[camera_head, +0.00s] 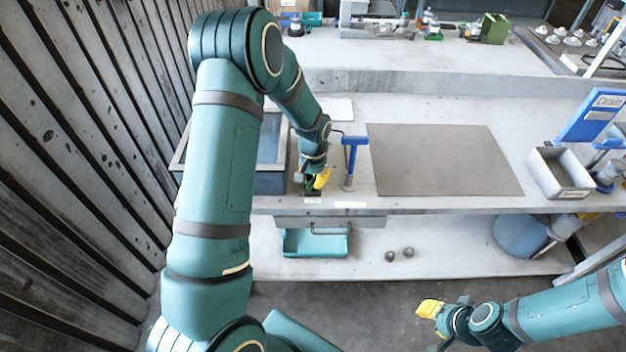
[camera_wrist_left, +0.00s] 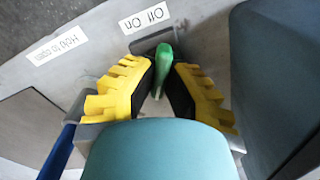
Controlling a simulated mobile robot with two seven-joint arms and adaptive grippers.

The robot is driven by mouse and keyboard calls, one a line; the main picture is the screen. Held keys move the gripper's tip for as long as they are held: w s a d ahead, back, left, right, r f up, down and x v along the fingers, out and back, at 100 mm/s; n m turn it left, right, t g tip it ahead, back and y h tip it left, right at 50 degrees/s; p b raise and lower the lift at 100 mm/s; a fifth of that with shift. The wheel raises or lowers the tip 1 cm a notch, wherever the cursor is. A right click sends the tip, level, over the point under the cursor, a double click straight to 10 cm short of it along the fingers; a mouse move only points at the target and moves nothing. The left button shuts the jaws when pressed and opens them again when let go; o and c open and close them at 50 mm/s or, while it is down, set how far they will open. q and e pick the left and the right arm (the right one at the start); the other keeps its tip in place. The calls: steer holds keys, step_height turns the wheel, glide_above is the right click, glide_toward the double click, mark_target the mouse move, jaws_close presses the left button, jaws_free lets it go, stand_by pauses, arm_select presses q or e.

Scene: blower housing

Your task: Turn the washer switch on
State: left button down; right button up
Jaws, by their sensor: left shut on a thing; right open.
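The washer switch is a green lever (camera_wrist_left: 164,62) on a dark base, with an "Off On" label (camera_wrist_left: 145,18) beside it, upside down in the left wrist view. My left gripper (camera_wrist_left: 160,75) has its yellow fingers on both sides of the lever and is shut on it. In the head view my left gripper (camera_head: 318,181) is at the front edge of the bench, and its fingers largely hide the lever. Which way the lever is set is hard to tell. My right gripper (camera_head: 430,309) is open and empty at the lower right, away from the bench.
A blue T-handle (camera_head: 354,142) stands just right of my left gripper. A dark basin (camera_head: 270,180) is to its left. A grey mat (camera_head: 440,160), a metal box (camera_head: 558,175) and a blue "Drain" sign (camera_head: 595,115) lie further right. A teal tray (camera_head: 315,243) is on the shelf below.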

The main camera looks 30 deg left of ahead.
mark_target(313, 180)
arm_select(q)
steer(key=shift+s, duration=0.1)
stand_by(0.3)
steer(key=c, duration=1)
jaws_free()
steer(key=shift+r, duration=0.5)
step_height(313, 180, up, 11)
